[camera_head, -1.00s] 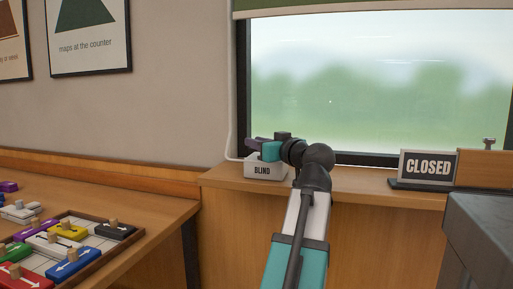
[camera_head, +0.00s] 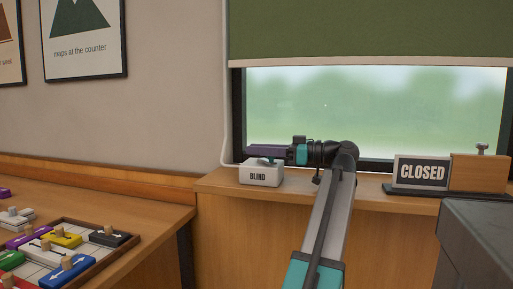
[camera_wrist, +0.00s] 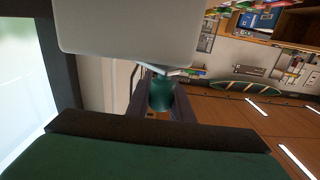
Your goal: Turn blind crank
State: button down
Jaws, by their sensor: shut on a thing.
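The white crank box (camera_head: 261,176) labelled BLIND sits on the wooden sill at the window's lower left. In the head view my gripper (camera_head: 262,152) lies level just above the box, reaching in from the right. In the wrist view a teal crank knob (camera_wrist: 161,94) stands between my two dark fingers, which are shut on it, beside a pale box face (camera_wrist: 125,30). The crank's arm is mostly hidden. The green blind (camera_head: 370,30) hangs over the upper part of the window, its pale lower bar (camera_head: 370,62) above my gripper.
A CLOSED sign (camera_head: 422,172) on a dark base stands on the sill (camera_head: 330,185) to the right, beside a wooden block (camera_head: 478,172). A tray (camera_head: 85,277) of coloured blocks lies on the counter at left. A dark grey box-like surface (camera_head: 480,240) fills the lower right.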

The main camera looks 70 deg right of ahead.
jog(key=shift+s+d+r+n+y+p, duration=0.1)
jog(key=shift+n+y+p, duration=0.2)
jog(key=shift+y, duration=0.35)
jog(key=shift+s+r+n+y+p, duration=0.1)
jog(key=shift+n+y, duration=0.3)
jog(key=shift+y, duration=0.25)
jog(key=c, duration=1.6)
grip_release()
jog(key=shift+f, duration=0.1)
jog(key=shift+o, duration=0.2)
jog(key=shift+s, duration=0.15)
jog(key=p+v, duration=0.1)
jog(key=v, duration=0.6)
jog(key=shift+s+p, duration=0.2)
jog(key=shift+p, duration=0.2)
